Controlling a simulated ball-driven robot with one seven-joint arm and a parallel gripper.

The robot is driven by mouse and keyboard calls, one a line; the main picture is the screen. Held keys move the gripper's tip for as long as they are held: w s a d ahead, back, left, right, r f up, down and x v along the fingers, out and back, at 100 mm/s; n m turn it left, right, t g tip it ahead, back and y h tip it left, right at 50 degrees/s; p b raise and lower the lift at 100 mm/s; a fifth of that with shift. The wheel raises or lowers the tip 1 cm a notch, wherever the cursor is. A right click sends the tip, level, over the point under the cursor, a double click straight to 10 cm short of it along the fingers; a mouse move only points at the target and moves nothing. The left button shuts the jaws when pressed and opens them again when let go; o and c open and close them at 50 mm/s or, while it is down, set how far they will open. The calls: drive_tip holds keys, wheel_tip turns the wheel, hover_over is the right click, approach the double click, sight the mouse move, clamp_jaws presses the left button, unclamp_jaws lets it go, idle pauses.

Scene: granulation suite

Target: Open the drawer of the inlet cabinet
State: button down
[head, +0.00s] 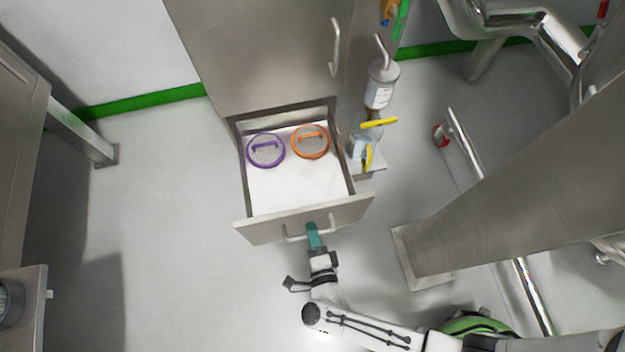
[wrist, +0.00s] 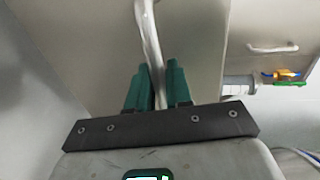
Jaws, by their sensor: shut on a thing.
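The inlet cabinet (head: 265,55) is a grey metal cabinet at the top middle of the head view. Its drawer (head: 297,214) stands pulled out, with a white inside floor in plain view. A purple ring-shaped item (head: 265,163) and an orange one (head: 310,157) lie towards the back of the drawer. My gripper (head: 312,230), with teal fingers, is at the handle (head: 290,239) on the drawer front. In the wrist view, the green fingers of my gripper (wrist: 156,88) are shut on the handle bar (wrist: 148,40), one on each side of it.
A bottle (head: 380,85) and yellow-handled items (head: 367,155) stand on a small shelf right of the drawer. A large metal column (head: 490,195) and a floor rail (head: 530,285) are at right. A metal bench (head: 20,130) is at left. The floor left of the drawer is clear.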

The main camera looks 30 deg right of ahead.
drive_tip(key=c, duration=1.2)
unclamp_jaws()
drive_tip(key=p+v, duration=0.1)
drive_tip(key=v, duration=1)
